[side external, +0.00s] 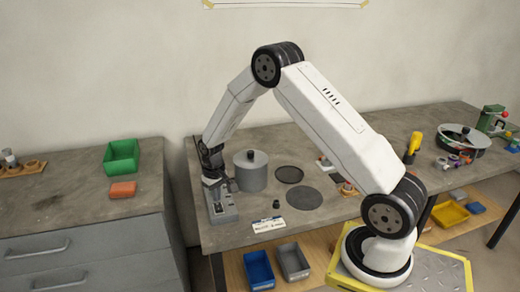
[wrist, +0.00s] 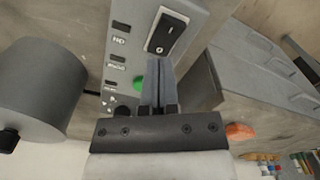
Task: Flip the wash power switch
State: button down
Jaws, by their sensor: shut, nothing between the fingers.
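The grey control box (side external: 223,208) stands near the left end of the grey workbench. In the wrist view the panel (wrist: 125,30) carries a black rocker switch (wrist: 168,33) in a white frame, with a white O at its near end and a line mark at the far end. My gripper (wrist: 160,65) is shut and empty, its fingertips just short of the switch's O end. I cannot tell whether they touch it. In the side view my gripper (side external: 211,181) is over the box and hides part of it.
A green button (wrist: 138,83) and small dark labelled parts sit beside the switch. A grey lidded pot (side external: 251,173) stands right of the box, close by. A gap separates the bench from the grey drawer cabinet (side external: 85,235) at left.

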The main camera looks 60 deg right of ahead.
aim_at(218, 206)
jog(key=shift+r, duration=2.6)
jog(key=shift+s+a+r, duration=0.3)
jog(key=shift+a, duration=0.05)
jog(key=s+a+r+n+t, duration=0.1)
jog(key=s+a+r, duration=0.2)
jog(key=s, duration=0.6)
jog(key=s+a+r+n+t, duration=0.1)
jog(key=s+a+r+n, duration=0.1)
jog(key=s+a, duration=0.6)
jog(key=shift+s+r+t, duration=0.3)
jog(key=shift+s+r, duration=0.4)
jog(key=shift+r, duration=0.15)
